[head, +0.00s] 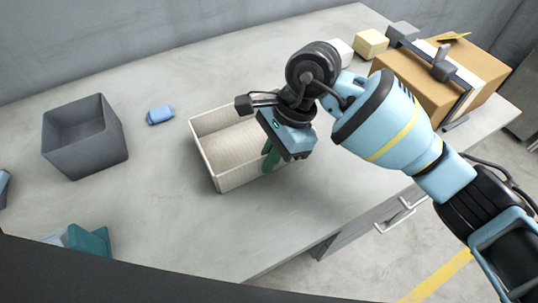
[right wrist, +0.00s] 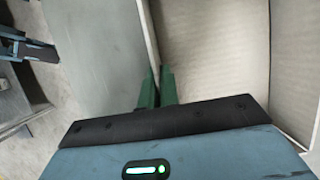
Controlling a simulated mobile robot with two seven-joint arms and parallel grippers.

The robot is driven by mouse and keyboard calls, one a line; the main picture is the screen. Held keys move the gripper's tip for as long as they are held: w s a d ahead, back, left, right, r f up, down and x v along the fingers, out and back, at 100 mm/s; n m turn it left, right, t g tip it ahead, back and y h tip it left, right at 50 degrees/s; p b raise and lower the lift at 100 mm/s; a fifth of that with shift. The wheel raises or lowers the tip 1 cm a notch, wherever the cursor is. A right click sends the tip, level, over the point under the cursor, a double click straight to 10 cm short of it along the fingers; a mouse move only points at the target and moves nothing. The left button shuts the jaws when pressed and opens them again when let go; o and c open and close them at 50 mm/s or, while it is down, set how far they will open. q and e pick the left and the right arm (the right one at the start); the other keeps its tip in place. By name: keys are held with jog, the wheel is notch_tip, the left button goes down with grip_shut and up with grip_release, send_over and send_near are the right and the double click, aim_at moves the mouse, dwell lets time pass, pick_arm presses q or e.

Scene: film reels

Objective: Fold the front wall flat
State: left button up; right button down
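A cream open-topped crate (head: 207,158) stands on the grey table, its walls upright in the head view. Its front wall (head: 236,179) is the long side nearest me. My right gripper (head: 270,158) is at the right part of that wall, pointing down, and its body hides the crate's right end. In the right wrist view its green fingers (right wrist: 158,88) are close together, one on either side of the wall's thin edge (right wrist: 149,35). The crate's pale inside (right wrist: 205,50) lies to the right of the fingers.
A grey open bin (head: 85,150) and a small blue item (head: 160,115) are on the left. A teal object (head: 90,240) is at the near left. A brown box (head: 415,85) and small blocks (head: 370,43) are at the back right. The table in front of the crate is clear.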

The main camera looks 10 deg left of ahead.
aim_at(261, 175)
jog(key=shift+s+d+f+t+y+b, duration=0.2)
jog(key=shift+s+d+t+y+b, duration=0.25)
jog(key=shift+t+b, duration=0.35)
jog(key=shift+s+d+f+n+t+y+b, duration=0.1)
jog(key=shift+s+f+n+t+y+b, duration=0.1)
jog(key=shift+n+t+y+b, duration=0.5)
jog(key=shift+s+d+t+y+b, duration=0.1)
jog(key=shift+s+t+y+b, duration=0.25)
jog(key=shift+b, duration=0.8)
jog(key=shift+d+f+t+b, duration=0.1)
jog(key=shift+t+b, duration=0.35)
jog(key=shift+b, duration=0.35)
jog(key=shift+s+d+t+y+b, duration=0.15)
jog(key=shift+t+y+b, duration=0.2)
jog(key=shift+b, duration=0.5)
